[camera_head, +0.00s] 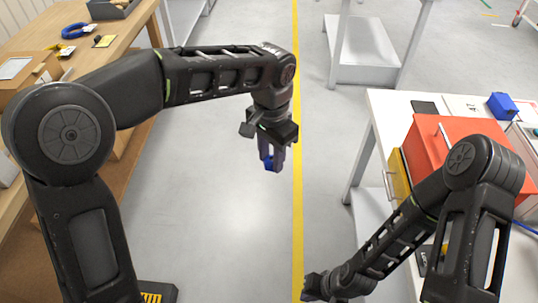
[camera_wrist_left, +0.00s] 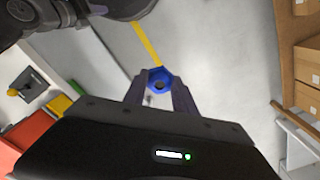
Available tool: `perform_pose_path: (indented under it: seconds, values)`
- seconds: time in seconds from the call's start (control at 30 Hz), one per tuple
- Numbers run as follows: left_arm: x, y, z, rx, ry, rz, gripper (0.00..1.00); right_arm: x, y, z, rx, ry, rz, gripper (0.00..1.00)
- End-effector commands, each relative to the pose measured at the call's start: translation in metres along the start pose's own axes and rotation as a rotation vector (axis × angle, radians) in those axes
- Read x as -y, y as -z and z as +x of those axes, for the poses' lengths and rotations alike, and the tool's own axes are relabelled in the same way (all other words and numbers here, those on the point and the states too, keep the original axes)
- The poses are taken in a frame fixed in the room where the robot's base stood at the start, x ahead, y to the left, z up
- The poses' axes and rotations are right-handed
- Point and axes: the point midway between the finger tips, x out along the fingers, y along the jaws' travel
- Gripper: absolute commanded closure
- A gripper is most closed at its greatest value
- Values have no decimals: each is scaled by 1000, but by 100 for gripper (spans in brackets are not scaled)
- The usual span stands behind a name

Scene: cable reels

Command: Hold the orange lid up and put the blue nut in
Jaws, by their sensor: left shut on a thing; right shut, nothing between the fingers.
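My left gripper (camera_head: 272,158) is shut on the blue nut (camera_head: 270,163) and holds it over the open floor between the two tables. In the left wrist view, the blue nut (camera_wrist_left: 160,79) sits between the tips of the left fingers, its round hole visible. The orange lid (camera_head: 430,133) appears as an orange, box-like shape on the right table, partly hidden by my right arm; I cannot tell where the lid's edge lies. My right gripper (camera_head: 314,289) is shut and empty, low near the bottom edge, to the left of the right table and apart from the lid.
The white right table (camera_head: 384,104) also bears a yellow box (camera_head: 399,177) beside the orange one and a small blue block (camera_head: 503,106). The wooden left table (camera_head: 112,48) holds a blue ring (camera_head: 75,31) and cartons. Grey floor with a yellow line (camera_head: 297,215) lies between.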

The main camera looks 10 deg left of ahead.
Motion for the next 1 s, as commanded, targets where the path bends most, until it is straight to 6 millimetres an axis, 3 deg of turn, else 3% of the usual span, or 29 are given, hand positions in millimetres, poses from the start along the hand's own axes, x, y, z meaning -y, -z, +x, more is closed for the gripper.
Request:
perform_pose_path:
  seconds: [0.5,1.0]
  values:
    - [-1,50,47,1,-1,368,100,0,0,0,0,0,0,100]
    - [0,50,46,-1,1,370,100,0,0,0,0,0,0,100]
